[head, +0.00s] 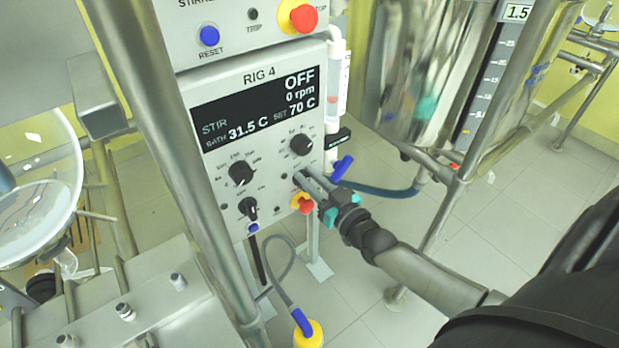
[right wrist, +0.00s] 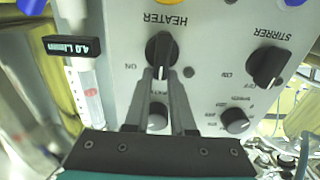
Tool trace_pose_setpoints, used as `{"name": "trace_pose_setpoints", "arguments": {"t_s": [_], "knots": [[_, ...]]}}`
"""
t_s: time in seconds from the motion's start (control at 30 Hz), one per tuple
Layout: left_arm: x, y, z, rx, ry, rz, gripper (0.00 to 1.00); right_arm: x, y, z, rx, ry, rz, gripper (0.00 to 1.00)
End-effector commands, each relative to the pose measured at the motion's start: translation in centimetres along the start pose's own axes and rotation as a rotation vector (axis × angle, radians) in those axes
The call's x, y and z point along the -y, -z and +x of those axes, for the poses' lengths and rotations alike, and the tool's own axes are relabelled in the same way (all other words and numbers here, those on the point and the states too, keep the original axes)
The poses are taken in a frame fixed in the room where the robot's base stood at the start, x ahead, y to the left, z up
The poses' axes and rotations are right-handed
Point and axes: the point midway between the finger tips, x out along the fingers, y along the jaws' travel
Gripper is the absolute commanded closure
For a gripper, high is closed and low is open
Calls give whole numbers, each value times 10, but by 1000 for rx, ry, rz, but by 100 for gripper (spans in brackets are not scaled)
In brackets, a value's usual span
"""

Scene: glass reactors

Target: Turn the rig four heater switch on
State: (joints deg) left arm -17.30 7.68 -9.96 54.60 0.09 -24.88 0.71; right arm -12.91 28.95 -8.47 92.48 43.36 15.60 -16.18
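The rig four control box (head: 262,76) has a display reading OFF, 0 rpm, bath 31.5 C and set 70 C. The black heater switch (right wrist: 161,47) is under the upside-down HEATER label in the right wrist view, its bar upright in the picture, with ON to its left. My right gripper (right wrist: 161,74) reaches it, its narrow fingertips close on both sides of the bar. In the head view my right gripper (head: 300,179) is at the panel's lower right and hides the switch. My left gripper is not in view.
The stirrer switch (right wrist: 268,66) is beside the heater switch. Set knobs (head: 240,172) sit above on the panel. A red and yellow stop button (head: 302,203) is just below my gripper. A steel frame post (head: 165,130) stands left of the box.

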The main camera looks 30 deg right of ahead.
Motion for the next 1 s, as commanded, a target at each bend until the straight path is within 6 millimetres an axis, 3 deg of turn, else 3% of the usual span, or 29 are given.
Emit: {"name": "trace_pose_setpoints", "arguments": {"t_s": [0.13, 0.67, 1.0], "knots": [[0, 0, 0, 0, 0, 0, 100, 0, -3, -1, 8, 1, 0, 100], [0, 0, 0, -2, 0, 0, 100, 0, -6, -2, 16, 1, 21, 100], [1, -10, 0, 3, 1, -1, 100, -5, -7, -2, 19, 0, 209, 100]]}}
